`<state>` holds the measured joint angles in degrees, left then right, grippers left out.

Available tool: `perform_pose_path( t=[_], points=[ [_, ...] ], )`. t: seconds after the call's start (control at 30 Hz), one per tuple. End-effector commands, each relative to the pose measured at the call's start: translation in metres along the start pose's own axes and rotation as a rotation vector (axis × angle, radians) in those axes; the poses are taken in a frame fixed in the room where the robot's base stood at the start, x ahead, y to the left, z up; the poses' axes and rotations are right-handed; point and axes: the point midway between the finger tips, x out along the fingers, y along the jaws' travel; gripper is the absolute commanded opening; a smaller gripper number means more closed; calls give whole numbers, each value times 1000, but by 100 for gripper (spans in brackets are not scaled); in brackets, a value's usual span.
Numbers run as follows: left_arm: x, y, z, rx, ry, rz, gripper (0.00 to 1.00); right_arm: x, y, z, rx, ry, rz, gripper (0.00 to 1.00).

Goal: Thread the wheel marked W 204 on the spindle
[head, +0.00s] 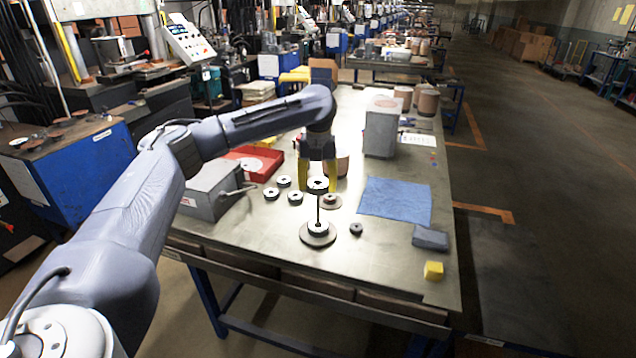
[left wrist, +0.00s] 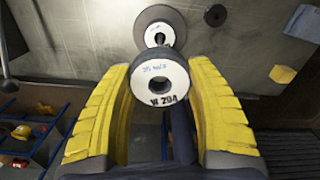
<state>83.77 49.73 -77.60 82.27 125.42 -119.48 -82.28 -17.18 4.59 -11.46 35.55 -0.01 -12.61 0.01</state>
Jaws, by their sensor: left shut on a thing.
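The wheel marked W 204 (left wrist: 160,92) has a white face with a dark rim and a centre hole. It shows in the head view (head: 318,186) above the table. My left gripper (head: 318,184) is shut on it, with a yellow finger on each side in the left wrist view (left wrist: 160,95). The spindle (head: 318,212) is a thin dark upright rod on a round base. A white-faced wheel (head: 318,227) sits low around the rod. The held wheel is close to the rod's top; whether they touch I cannot tell. My right gripper is not in view.
Loose wheels (head: 295,197) lie left of the spindle, and another (head: 331,201) lies behind it. A small dark ring (head: 356,229) lies to its right. A grey box (head: 380,130) stands behind.

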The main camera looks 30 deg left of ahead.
Motion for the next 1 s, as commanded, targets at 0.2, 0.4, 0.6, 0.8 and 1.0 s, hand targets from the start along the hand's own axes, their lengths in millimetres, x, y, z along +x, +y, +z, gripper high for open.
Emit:
perform_pose_path(
  t=[0.2, 0.4, 0.6, 0.8, 1.0],
  points=[
    [4, 0, 0, 1, -1, 0, 19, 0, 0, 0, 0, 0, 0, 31],
    [9, 0, 0, 1, -1, 0, 19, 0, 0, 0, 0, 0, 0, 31],
    [13, 0, 0, 1, 0, 0, 19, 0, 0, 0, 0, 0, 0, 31],
    [16, 0, 0, 1, 0, -1, 19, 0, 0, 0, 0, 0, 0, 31],
    [17, 0, 0, 1, -1, 0, 19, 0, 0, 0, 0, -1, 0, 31]
  ],
)
